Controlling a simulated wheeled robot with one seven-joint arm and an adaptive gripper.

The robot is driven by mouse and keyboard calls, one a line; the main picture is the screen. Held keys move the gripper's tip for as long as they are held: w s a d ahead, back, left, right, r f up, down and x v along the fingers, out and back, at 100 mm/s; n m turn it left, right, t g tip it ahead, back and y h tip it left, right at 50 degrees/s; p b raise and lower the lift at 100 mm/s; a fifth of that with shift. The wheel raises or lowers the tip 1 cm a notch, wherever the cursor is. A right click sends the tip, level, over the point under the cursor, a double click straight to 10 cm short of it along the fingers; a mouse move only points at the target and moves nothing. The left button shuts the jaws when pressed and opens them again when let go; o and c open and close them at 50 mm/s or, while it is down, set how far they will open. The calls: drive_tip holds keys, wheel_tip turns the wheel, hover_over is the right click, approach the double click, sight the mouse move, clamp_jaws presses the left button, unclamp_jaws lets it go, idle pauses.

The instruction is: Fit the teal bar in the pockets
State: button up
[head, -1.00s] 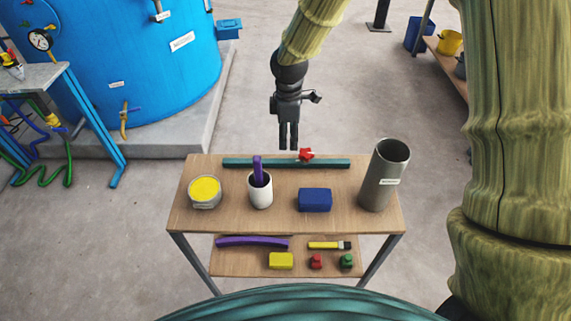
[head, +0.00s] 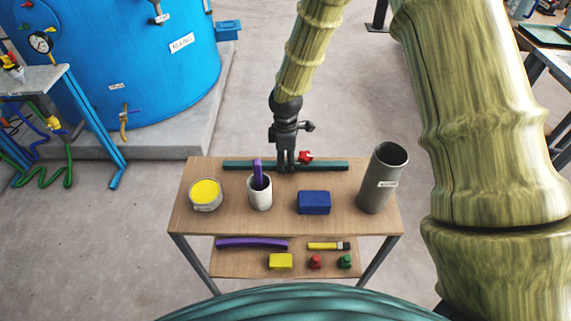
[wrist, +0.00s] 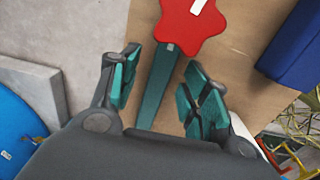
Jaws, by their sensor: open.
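The teal bar (head: 240,165) lies flat along the far edge of the table's top board, running left to right. A red star-shaped knob (head: 306,156) sits on or against the bar, right of its middle. My gripper (head: 286,167) points down at the bar, just left of the red knob. In the wrist view the bar (wrist: 157,88) runs between my open fingers (wrist: 157,95), and the red knob (wrist: 190,25) is just beyond them. I see no contact between fingers and bar. The pockets cannot be made out in these frames.
A lower shelf holds several small things. A blue tank (head: 120,60) stands at the far left.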

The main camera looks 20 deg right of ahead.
drive_tip(key=shift+f, duration=0.65)
clamp_jaws()
drive_tip(key=shift+r, duration=0.1)
